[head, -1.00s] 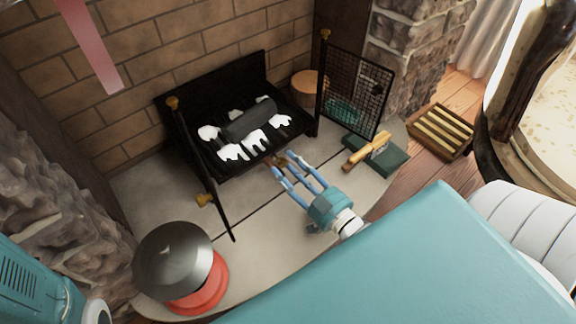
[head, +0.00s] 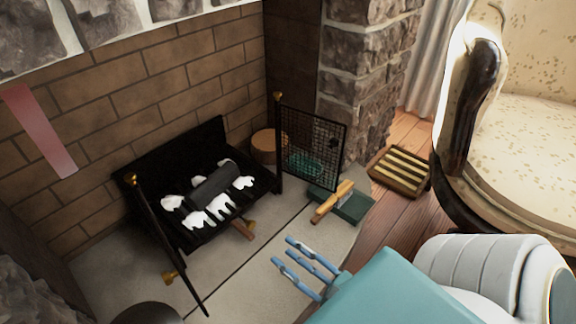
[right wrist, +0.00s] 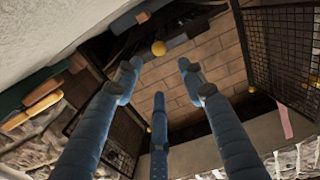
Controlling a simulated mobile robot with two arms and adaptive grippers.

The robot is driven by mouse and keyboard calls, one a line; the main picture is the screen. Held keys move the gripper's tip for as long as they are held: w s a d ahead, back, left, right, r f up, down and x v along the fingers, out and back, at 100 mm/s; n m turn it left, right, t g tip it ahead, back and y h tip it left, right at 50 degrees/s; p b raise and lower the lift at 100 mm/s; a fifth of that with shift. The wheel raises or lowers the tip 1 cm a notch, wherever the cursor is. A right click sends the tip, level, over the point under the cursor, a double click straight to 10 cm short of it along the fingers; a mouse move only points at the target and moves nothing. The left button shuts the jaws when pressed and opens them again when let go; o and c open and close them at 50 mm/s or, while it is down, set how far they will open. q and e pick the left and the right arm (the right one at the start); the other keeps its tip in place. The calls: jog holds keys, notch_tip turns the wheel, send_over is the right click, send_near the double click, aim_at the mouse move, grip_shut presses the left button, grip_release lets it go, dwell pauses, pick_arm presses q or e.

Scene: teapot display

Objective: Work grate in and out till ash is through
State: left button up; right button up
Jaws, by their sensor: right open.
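The black grate (head: 178,150) sits against the brick wall in the head view, with a dark log (head: 212,184) and white ash lumps (head: 206,214) on it. A short brown handle (head: 242,231) with a brass end sticks out at its front. My right gripper (head: 285,252) is open and empty, in front and to the right of the handle, apart from it. In the right wrist view its three blue fingers (right wrist: 160,80) are spread with nothing between them. My left gripper is out of view.
A mesh screen (head: 318,140) stands open at the grate's right; its black frame bar (head: 165,225) stands at the left. A green block with a yellow-handled tool (head: 345,203), a slatted wooden box (head: 398,170) and an armchair (head: 520,150) lie to the right. Front hearthstone is mostly clear.

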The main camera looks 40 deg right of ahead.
aim_at(253, 226)
jog(key=m, duration=0.3)
jog(key=shift+w+m, duration=0.35)
jog(key=shift+m, duration=0.05)
jog(key=m, duration=0.2)
jog(key=w+m, duration=0.1)
jog(key=m, duration=0.2)
jog(key=shift+a+f, duration=0.1)
jog(key=m, duration=0.5)
jog(key=shift+w, duration=0.4)
jog(key=m, duration=0.4)
jog(key=shift+w+a+f, duration=0.1)
jog(key=shift+w+f, duration=0.05)
jog(key=shift+w, duration=0.3)
jog(key=w+b, duration=0.1)
jog(key=w, duration=0.2)
jog(key=w+a+b, duration=0.1)
jog(key=w+b, duration=0.1)
jog(key=w, duration=0.1)
jog(key=w+b, duration=0.2)
jog(key=w, duration=0.1)
jog(key=shift+w+a+f, duration=0.1)
jog(key=shift+a, duration=0.1)
jog(key=shift+w+b, duration=0.35)
jog(key=shift+w, duration=0.25)
